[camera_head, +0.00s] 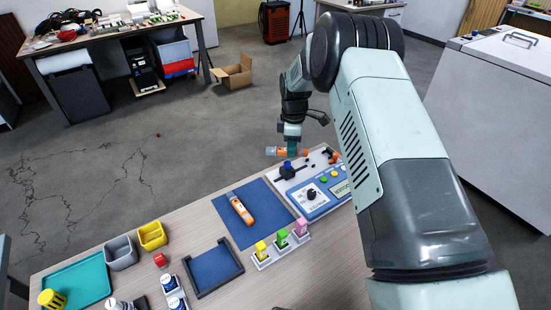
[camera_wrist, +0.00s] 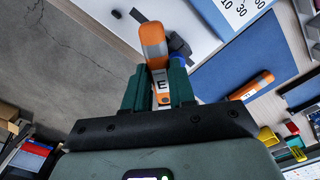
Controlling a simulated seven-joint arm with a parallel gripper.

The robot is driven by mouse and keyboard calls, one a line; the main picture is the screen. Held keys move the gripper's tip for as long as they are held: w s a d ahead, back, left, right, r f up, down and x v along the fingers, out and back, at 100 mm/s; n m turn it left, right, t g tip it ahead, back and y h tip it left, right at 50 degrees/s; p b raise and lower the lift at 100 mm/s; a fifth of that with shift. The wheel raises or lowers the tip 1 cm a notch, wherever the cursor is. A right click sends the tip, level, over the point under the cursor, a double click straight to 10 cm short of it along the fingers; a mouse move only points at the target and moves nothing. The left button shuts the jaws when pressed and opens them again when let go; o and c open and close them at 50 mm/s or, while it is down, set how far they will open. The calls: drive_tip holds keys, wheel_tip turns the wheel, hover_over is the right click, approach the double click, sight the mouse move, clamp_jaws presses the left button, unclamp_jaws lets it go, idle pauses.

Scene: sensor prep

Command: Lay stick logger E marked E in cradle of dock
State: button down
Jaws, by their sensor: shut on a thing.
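My gripper (camera_head: 291,146) is shut on stick logger E (camera_head: 271,151), an orange and grey stick. In the wrist view the label E (camera_wrist: 162,86) shows between the green fingers (camera_wrist: 160,92), with the orange end (camera_wrist: 152,36) pointing away from me. The logger is above the far left part of the dock (camera_head: 313,207), a pale panel with a blue face, dial and buttons. A dark fitting with a blue knob (camera_head: 288,168) stands on the dock just below the gripper. I cannot tell whether it is the cradle, or whether the logger touches anything.
Another orange stick logger (camera_head: 241,209) lies on the blue mat (camera_head: 262,226) left of the dock. A rack (camera_head: 283,252) with yellow, green and pink topped items stands in front. A dark blue tray (camera_head: 214,268), cups (camera_head: 121,252) and a teal tray (camera_head: 82,280) fill the left.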

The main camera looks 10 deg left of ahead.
drive_tip(key=w+d+n, duration=0.7)
drive_tip(key=d, duration=0.1)
hover_over(318, 160)
drive_tip(key=shift+n, duration=0.3)
drive_tip(key=shift+f, duration=2.55)
drive_tip(key=shift+f, duration=1.05)
drive_tip(key=c, duration=0.6)
unclamp_jaws()
drive_tip(key=shift+r, duration=0.75)
drive_tip(key=shift+r, duration=2.9)
